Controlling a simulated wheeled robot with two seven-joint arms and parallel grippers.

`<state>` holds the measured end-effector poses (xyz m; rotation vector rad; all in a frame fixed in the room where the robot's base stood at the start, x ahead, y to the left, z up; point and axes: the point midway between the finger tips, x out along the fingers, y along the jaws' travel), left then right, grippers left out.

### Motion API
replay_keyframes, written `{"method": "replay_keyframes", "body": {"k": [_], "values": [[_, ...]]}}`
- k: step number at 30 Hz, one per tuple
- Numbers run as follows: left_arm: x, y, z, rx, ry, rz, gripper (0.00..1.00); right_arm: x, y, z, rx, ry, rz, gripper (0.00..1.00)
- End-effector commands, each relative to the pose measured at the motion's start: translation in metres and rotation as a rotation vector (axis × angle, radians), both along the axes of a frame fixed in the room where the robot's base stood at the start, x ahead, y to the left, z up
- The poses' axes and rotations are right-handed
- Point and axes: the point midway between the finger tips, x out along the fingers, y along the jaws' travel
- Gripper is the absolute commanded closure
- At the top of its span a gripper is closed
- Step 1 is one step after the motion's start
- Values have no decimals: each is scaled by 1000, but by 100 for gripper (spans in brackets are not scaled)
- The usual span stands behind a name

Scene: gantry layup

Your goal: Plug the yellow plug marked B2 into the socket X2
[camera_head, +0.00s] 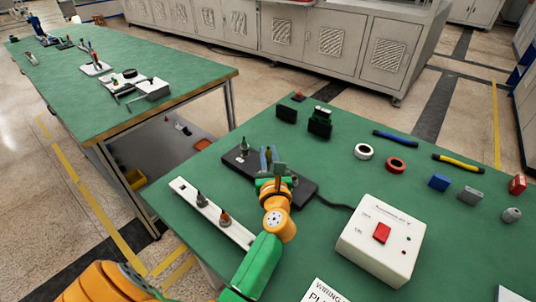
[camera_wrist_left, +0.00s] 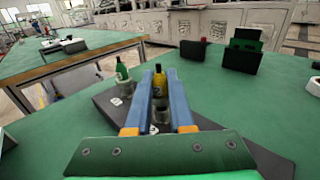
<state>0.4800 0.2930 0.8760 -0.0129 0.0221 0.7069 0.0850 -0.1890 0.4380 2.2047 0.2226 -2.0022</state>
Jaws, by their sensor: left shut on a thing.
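My left gripper (camera_head: 268,158) is over the black socket strip (camera_head: 302,190). In the left wrist view its two blue fingers (camera_wrist_left: 160,88) are shut on the yellow plug (camera_wrist_left: 158,84), which has a dark top and looks upright. The plug also shows small between the fingers in the head view (camera_head: 268,154). A grey metal round part shows below it between the fingers; whether the plug touches a socket cannot be told. A green plug (camera_wrist_left: 123,72) stands upright in the strip to the left. No X2 label is readable. My right gripper is not in view.
A white rack (camera_head: 183,189) with a grey plug (camera_head: 202,199) and a red plug (camera_head: 225,218) lies left of the strip. A white box with a red button (camera_head: 381,233) stands to the right, joined by a black cable. Tape rolls and small blocks lie farther right.

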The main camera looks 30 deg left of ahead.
Motion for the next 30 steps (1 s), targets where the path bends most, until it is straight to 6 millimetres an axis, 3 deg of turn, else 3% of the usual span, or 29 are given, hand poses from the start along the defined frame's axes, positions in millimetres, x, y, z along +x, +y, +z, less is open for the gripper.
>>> {"method": "replay_keyframes", "body": {"k": [15, 30], "values": [[-2, -1, 0, 21, -35, 2, 100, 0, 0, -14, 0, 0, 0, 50], [-2, -1, -5, 20, -29, 2, 100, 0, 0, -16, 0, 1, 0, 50]]}}
